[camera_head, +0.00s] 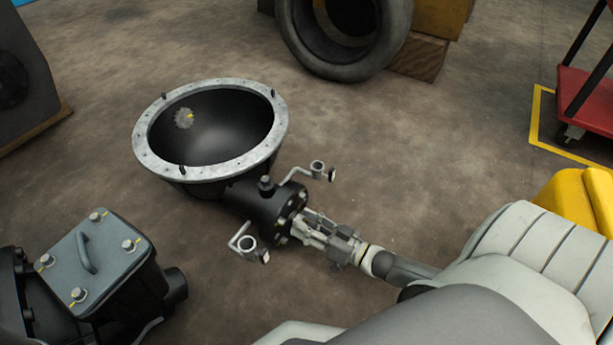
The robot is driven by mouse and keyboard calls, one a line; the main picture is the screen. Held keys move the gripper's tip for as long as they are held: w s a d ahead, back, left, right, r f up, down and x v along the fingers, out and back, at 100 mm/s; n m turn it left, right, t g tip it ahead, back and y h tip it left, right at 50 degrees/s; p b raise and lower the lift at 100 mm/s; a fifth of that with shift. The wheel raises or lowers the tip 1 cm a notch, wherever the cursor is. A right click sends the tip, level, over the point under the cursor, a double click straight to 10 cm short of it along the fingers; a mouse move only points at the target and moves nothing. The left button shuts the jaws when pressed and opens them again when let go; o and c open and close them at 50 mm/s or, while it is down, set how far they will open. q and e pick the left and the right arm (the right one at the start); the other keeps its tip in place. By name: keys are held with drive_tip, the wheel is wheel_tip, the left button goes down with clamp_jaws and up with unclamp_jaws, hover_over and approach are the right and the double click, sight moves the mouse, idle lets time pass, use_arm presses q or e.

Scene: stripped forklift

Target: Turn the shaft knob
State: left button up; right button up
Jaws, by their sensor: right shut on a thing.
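A black bell-shaped housing (212,128) with a grey bolted rim lies on the floor left of centre. Its narrow black neck (258,200) points toward the lower right and ends in a bolted flange. My right gripper (304,222) reaches in from the lower right and is shut at the flange end, where the shaft knob would be. The fingers hide the knob, so I cannot see its shape or angle. My left gripper is not in view.
Two bent pipe fittings (318,170) (246,241) stick out on either side of the neck, close to my gripper. A grey-lidded box (98,262) stands lower left. A tyre (345,40) stands at the back, and a red cart (585,98) at the right. Open floor lies between.

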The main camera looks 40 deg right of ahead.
drive_tip(key=m+p, duration=0.1)
drive_tip(key=m, duration=0.2)
drive_tip(key=shift+r+p, duration=0.1)
drive_tip(key=shift+p, duration=0.25)
drive_tip(key=m+p, duration=0.1)
drive_tip(key=m, duration=0.2)
drive_tip(key=shift+m, duration=0.4)
drive_tip(key=m, duration=0.3)
drive_tip(key=shift+d+f+m, duration=0.1)
drive_tip(key=shift+f+m, duration=0.1)
drive_tip(key=shift+m, duration=0.1)
drive_tip(key=m, duration=0.4)
drive_tip(key=shift+m, duration=0.3)
drive_tip(key=m, duration=0.3)
drive_tip(key=shift+f+m, duration=0.1)
drive_tip(key=shift+m, duration=0.2)
drive_tip(key=m+b, duration=0.1)
drive_tip(key=m, duration=0.3)
drive_tip(key=m+b, duration=0.1)
drive_tip(key=m, duration=0.4)
drive_tip(key=shift+f, duration=0.1)
drive_tip(key=shift+m+b, duration=0.7)
drive_tip(key=shift+m, duration=1.3)
